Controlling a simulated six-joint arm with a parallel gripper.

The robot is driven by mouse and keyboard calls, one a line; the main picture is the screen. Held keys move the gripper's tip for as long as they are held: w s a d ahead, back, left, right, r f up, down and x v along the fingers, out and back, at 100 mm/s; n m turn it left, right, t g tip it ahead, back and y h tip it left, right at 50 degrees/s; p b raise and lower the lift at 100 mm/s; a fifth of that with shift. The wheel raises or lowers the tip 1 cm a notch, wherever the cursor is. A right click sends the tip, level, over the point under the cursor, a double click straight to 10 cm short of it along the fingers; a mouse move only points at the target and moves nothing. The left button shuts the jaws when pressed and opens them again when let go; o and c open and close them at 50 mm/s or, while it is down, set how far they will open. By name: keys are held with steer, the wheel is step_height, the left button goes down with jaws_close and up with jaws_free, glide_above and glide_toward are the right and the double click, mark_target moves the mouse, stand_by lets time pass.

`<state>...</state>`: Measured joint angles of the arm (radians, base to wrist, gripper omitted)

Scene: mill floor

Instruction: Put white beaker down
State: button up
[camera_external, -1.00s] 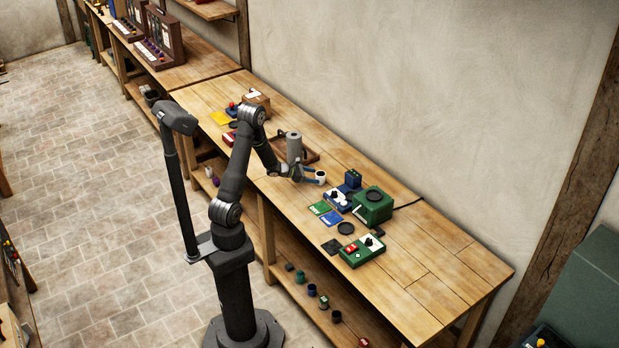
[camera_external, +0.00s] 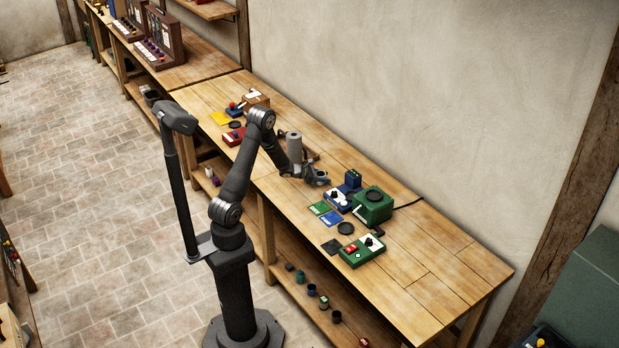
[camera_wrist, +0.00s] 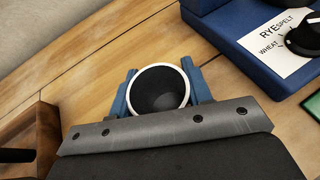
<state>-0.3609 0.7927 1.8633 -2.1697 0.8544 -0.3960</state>
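The white beaker (camera_wrist: 158,90) shows in the wrist view from above, with a white rim and a dark inside. My gripper (camera_wrist: 160,88) has one blue finger on each side of it, close against its wall. The fingers are shut on the beaker. Its base is hidden, so I cannot tell whether it touches the wooden table. In the external view my gripper (camera_external: 320,177) is low over the table, left of the blue dial box (camera_external: 338,198). The beaker is hard to make out there.
The blue dial box, labelled RYE and SPELT and WHEAT, is close at the right in the wrist view (camera_wrist: 270,40). A green box (camera_external: 373,206) stands beyond it. A grey cylinder (camera_external: 294,147) stands behind my gripper. Bare table (camera_wrist: 75,75) lies left of the beaker.

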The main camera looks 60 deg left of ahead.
steer(key=c, duration=0.5)
steer(key=shift+r, duration=0.1)
steer(key=shift+r, duration=0.5)
steer(key=r, duration=0.2)
steer(key=d+r, duration=0.1)
steer(key=shift+s+r, duration=0.2)
steer(key=shift+r, duration=0.15)
steer(key=s+d+r, duration=0.4)
steer(key=d+r, duration=0.2)
steer(key=d, duration=0.3)
steer(key=shift+d, duration=0.4)
